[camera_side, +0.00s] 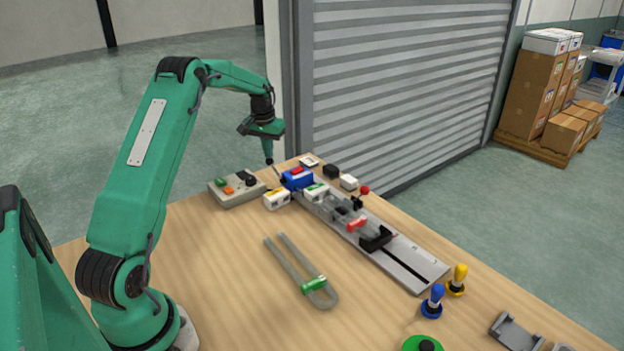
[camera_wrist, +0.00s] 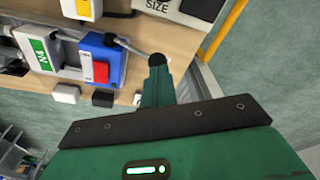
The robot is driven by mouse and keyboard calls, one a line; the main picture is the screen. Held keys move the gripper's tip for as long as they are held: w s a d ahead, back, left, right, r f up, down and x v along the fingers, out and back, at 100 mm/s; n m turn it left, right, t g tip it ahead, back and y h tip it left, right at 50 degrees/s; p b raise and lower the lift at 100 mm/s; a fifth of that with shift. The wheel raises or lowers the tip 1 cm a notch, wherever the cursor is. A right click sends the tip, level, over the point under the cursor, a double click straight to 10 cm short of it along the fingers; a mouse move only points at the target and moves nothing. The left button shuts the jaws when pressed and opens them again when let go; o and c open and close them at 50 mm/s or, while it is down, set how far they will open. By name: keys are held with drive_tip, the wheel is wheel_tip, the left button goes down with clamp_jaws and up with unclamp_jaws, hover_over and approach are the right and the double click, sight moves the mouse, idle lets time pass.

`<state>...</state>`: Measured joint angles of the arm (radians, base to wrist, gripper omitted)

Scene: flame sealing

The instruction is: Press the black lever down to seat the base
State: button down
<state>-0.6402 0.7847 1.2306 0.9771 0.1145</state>
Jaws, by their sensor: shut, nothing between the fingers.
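The black lever has a thin grey rod and a round black knob (camera_side: 269,161). The rod slopes up from the side of a blue block (camera_side: 297,178) with a red patch on top. In the wrist view the knob (camera_wrist: 157,60) is at the fingertips and the blue block (camera_wrist: 113,62) is to their left. My gripper (camera_side: 268,148) is shut and empty, pointing down with its tip just above the knob. I cannot tell whether the tip touches it. The base that the task names cannot be picked out with certainty.
A grey metal rail (camera_side: 412,268) runs from the blue block towards the front right, carrying a red-handled clamp (camera_side: 357,224). A control box (camera_side: 237,189) stands left of the lever. A grey U-shaped tube (camera_side: 292,262) lies on the bare wooden table. Blue (camera_side: 433,300) and yellow (camera_side: 457,279) pegs stand front right.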

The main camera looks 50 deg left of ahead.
drive_tip(key=shift+a+f, duration=0.25)
drive_tip(key=shift+f, duration=0.45)
idle(0.8)
drive_tip(key=shift+a+f, duration=0.15)
drive_tip(key=shift+f, duration=0.9)
idle(0.5)
drive_tip(key=shift+r, duration=0.2)
drive_tip(key=shift+d+r, duration=0.25)
drive_tip(key=shift+r, duration=1.2)
drive_tip(key=shift+d+r, duration=0.25)
drive_tip(key=shift+r, duration=1.25)
drive_tip(key=shift+d+r, duration=0.25)
drive_tip(key=shift+r, duration=1.2)
